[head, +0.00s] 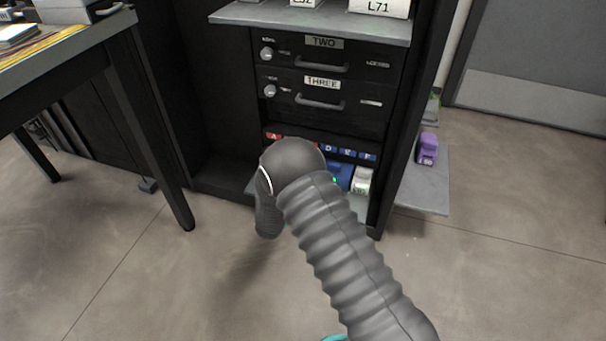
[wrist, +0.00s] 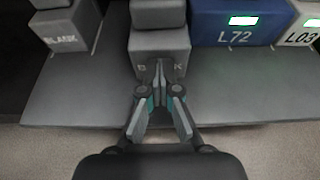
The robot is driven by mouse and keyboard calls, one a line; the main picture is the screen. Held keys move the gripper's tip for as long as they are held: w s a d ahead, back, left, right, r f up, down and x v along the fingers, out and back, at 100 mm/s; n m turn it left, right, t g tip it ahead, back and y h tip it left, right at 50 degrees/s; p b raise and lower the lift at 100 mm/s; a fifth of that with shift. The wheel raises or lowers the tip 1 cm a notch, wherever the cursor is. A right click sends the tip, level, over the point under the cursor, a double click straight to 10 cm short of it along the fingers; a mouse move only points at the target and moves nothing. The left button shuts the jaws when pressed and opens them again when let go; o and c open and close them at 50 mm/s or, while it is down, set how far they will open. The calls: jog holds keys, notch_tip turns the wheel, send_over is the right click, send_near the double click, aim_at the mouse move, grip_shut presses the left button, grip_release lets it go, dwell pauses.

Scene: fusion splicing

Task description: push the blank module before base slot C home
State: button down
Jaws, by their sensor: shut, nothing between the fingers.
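The blank module (wrist: 160,48) is a grey block in the middle of the wrist view, its label partly hidden by my fingers. My gripper (wrist: 160,76) is shut and empty, with its fingertips in front of the lower face of that module. They overlap its label in the picture; I cannot tell whether they touch it. In the head view my arm hides the gripper, this module and the middle of the base slots. The slot C label is not readable; D, E and F labels (head: 345,153) show on the strip to the right of my arm.
Another grey module marked BLANK (wrist: 68,30) stands to the left. A blue module L72 (wrist: 235,24) and a white module L03 (wrist: 301,28) stand to the right. All rest on a grey shelf (wrist: 240,92). A table leg (head: 155,140) stands left of my arm.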

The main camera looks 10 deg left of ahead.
jog(key=shift+w+d, duration=0.15)
jog(key=shift+w, duration=1.25)
jog(key=shift+w+d, duration=0.1)
jog(key=shift+w, duration=1.25)
jog(key=shift+s+a, duration=0.2)
jog(key=shift+s, duration=1.85)
jog(key=shift+s+a, duration=0.15)
jog(key=shift+s, duration=1.85)
